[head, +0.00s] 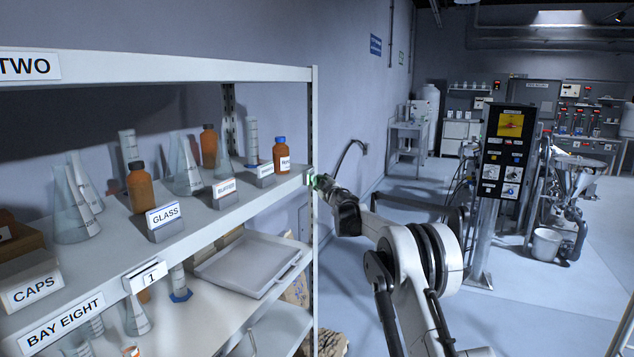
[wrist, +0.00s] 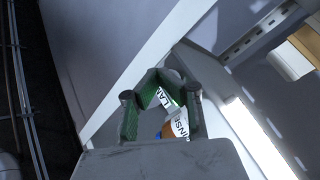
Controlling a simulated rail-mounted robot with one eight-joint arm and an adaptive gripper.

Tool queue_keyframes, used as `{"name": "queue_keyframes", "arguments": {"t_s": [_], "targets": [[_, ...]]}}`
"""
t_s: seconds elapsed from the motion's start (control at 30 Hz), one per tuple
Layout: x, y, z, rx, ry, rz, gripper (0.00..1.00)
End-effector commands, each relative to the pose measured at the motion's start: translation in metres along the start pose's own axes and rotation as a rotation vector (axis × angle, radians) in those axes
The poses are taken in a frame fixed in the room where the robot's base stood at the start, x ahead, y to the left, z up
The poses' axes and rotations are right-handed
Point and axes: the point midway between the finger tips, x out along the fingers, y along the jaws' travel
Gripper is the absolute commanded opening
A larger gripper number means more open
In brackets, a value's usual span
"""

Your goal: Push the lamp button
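My gripper (head: 318,182) is at the right front post of the white shelf rack (head: 314,230), level with its upper shelf. In the wrist view my gripper (wrist: 160,78) has green-padded fingers that bend inward and seem to meet at the tips, with nothing held. I cannot make out a lamp button for certain; a small pale piece (head: 308,176) shows at the post, right beside the fingertips. Whether the fingertips touch it I cannot tell. An orange bottle with a blue cap and white label (head: 281,156) stands on the shelf close by; its label also shows past my fingers (wrist: 180,124).
The upper shelf holds glass flasks (head: 75,205), brown bottles (head: 141,188) and label stands (head: 165,222). A grey tray (head: 250,264) lies on the shelf below. A dark panel on a post (head: 508,150) stands at right. The floor between is open.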

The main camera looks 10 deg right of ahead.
Motion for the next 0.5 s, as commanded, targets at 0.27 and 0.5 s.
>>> {"name": "queue_keyframes", "arguments": {"t_s": [0.27,0.5], "targets": [[-0.006,0.004,0.005,0.000,0.000,0.001,0.00],[-0.020,0.014,0.016,-0.001,-0.001,0.001,0.00]]}}
